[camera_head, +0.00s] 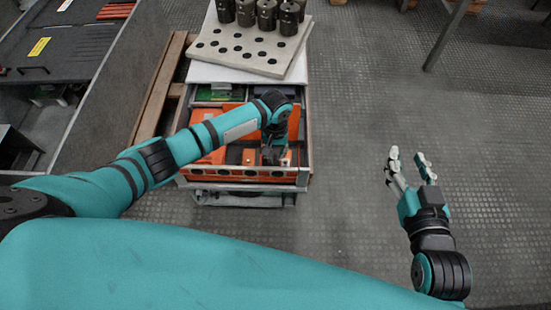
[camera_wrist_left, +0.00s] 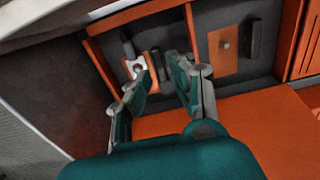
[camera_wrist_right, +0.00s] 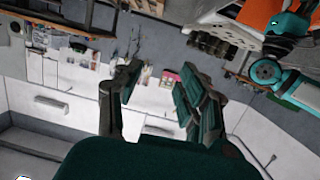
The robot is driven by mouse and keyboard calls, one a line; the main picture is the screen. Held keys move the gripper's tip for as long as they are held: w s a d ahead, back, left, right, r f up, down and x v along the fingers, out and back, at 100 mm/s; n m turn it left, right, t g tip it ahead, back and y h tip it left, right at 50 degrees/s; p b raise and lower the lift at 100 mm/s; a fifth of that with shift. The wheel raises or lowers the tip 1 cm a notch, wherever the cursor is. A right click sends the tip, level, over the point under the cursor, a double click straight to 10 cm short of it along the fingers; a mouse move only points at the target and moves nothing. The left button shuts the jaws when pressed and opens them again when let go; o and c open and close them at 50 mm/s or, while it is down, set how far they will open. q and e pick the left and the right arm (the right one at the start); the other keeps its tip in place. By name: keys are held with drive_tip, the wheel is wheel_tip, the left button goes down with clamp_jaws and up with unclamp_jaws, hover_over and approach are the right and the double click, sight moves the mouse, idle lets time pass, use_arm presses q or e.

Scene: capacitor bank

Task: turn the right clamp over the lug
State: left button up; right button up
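In the left wrist view a small orange block (camera_wrist_left: 138,74) with a pale ring-like fitting, possibly the lug, sits in the open drawer. A dark upright piece (camera_wrist_left: 128,46) stands beside it. To its right is an orange plate (camera_wrist_left: 222,52) with a small round knob and a dark bar (camera_wrist_left: 254,40) alongside; I cannot tell which piece is the right clamp. My left gripper (camera_wrist_left: 158,76) is open, its fingers close to the block, contact unclear. In the head view it reaches down into the drawer (camera_head: 270,155). My right gripper (camera_head: 411,163) is open and empty over the floor.
The drawer front (camera_head: 240,174) and its side walls surround my left gripper. A pale perforated board (camera_head: 222,44) with several dark cylinders (camera_head: 267,14) lies on top behind it. A grey panel (camera_head: 108,85) stands at the left.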

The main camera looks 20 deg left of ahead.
sight(275, 159)
use_arm(q)
wheel_tip(275, 159, down, 3)
drive_tip(key=shift+r+b, duration=0.1)
drive_tip(key=shift+b, duration=0.4)
use_arm(e)
wheel_tip(275, 159, up, 6)
drive_tip(key=a+t+y, duration=0.1)
drive_tip(key=t, duration=0.3)
drive_tip(key=shift+w, duration=0.4)
drive_tip(key=shift+r, duration=0.1)
use_arm(q)
clamp_jaws()
